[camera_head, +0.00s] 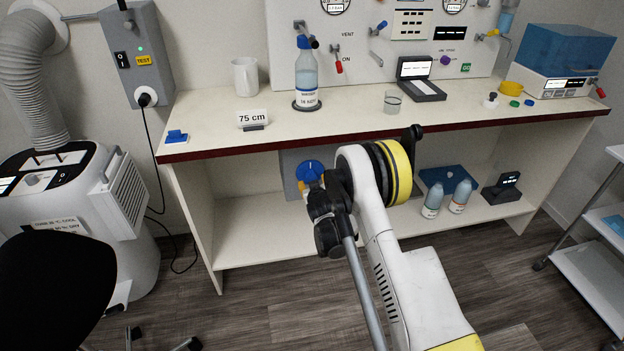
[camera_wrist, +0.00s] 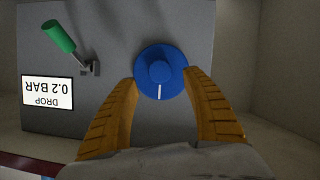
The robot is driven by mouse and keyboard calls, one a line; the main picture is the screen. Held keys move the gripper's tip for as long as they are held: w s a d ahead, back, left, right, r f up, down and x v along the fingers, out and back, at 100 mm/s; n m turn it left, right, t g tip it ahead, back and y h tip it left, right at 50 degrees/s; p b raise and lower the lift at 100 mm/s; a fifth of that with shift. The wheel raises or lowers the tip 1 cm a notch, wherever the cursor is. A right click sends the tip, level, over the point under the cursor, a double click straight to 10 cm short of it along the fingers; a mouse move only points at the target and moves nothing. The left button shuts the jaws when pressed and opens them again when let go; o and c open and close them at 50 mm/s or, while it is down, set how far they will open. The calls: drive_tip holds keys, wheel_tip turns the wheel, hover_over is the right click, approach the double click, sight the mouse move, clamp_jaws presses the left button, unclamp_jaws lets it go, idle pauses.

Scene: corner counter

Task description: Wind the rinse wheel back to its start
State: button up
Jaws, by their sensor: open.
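The rinse wheel, which I take to be the blue round knob (camera_wrist: 161,72), is on a grey panel in the wrist view. A white line on it points toward the bottom of that picture. It also shows in the head view as a blue disc (camera_head: 310,171) under the counter, beside my arm. My gripper (camera_wrist: 164,84) has two yellow-orange ribbed fingers, spread apart on either side of the knob's lower part. The fingertips are close to its rim; I cannot tell whether they touch it. In the head view the gripper is mostly hidden behind my wrist.
A green-handled lever (camera_wrist: 58,37) and a "DROP 0.2 BAR" label (camera_wrist: 47,92) are on the same panel. The counter (camera_head: 215,105) overhangs the panel. Bottles (camera_head: 433,199) and a dark device (camera_head: 502,188) stand on the lower shelf to the right.

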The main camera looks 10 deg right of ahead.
drive_tip(key=v, duration=0.6)
drive_tip(key=shift+s, duration=0.15)
drive_tip(key=s+d+r+m+g, duration=0.1)
drive_tip(key=s+r, duration=0.3)
drive_tip(key=r, duration=0.5)
drive_tip(key=s+d+r+g, duration=0.1)
drive_tip(key=s+r, duration=0.3)
drive_tip(key=r, duration=0.5)
drive_tip(key=s+r+g, duration=0.1)
drive_tip(key=s+r, duration=0.3)
drive_tip(key=s, duration=0.3)
drive_tip(key=s+r+g, duration=0.1)
drive_tip(key=s+r, duration=0.3)
drive_tip(key=s, duration=0.3)
drive_tip(key=s+f+g+y, duration=0.1)
drive_tip(key=s+g, duration=0.1)
drive_tip(key=s, duration=1.9)
drive_tip(key=shift+a+f+m+g, duration=0.3)
drive_tip(key=shift+a+f+m, duration=0.1)
drive_tip(key=shift+a, duration=0.05)
drive_tip(key=shift+s, duration=0.1)
